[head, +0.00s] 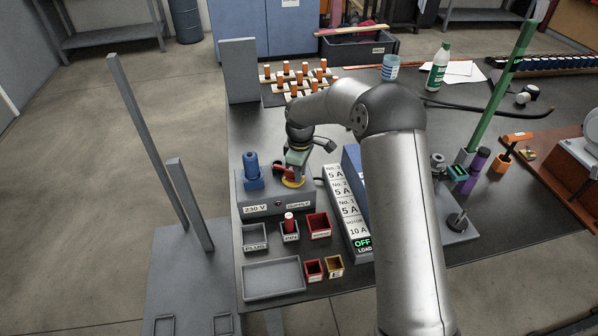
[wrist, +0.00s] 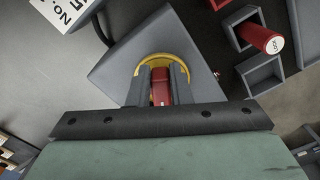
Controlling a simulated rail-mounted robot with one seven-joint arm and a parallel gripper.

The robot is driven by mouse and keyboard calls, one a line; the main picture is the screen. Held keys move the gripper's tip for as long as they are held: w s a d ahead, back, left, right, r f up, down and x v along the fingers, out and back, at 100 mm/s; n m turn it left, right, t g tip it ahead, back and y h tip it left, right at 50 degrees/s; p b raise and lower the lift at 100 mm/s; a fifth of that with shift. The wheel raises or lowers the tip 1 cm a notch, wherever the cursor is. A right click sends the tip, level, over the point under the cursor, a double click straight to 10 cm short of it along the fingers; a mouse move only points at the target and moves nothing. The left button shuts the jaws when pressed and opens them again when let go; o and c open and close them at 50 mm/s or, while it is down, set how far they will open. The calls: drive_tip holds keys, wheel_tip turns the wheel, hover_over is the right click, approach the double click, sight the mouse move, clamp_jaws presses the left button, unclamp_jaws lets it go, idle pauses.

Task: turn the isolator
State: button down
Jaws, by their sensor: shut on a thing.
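The isolator is a red handle (head: 283,171) on a yellow round plate (head: 293,183), on top of the grey supply box (head: 278,207) marked 230 V. In the wrist view the red handle (wrist: 160,88) lies between my two fingers, in front of the yellow plate (wrist: 164,57). My gripper (wrist: 162,76) is shut on the handle. In the head view my gripper (head: 294,168) reaches down onto the box top and partly hides the handle. The handle's exact angle is hard to read.
A blue plug (head: 252,171) stands on the box's left. A label column (head: 347,205) ends in a lit OFF LOAD display (head: 363,245) to the right. In front are small trays, one with a red pin (head: 289,219), and an empty grey tray (head: 273,279).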

drive_tip(key=n, duration=0.3)
drive_tip(key=w+n+p, duration=0.1)
drive_tip(key=n, duration=0.2)
drive_tip(key=shift+w+r, duration=0.1)
idle(0.5)
drive_tip(key=c, duration=1.3)
unclamp_jaws()
wheel_tip(320, 180, up, 17)
drive_tip(key=shift+r, duration=0.2)
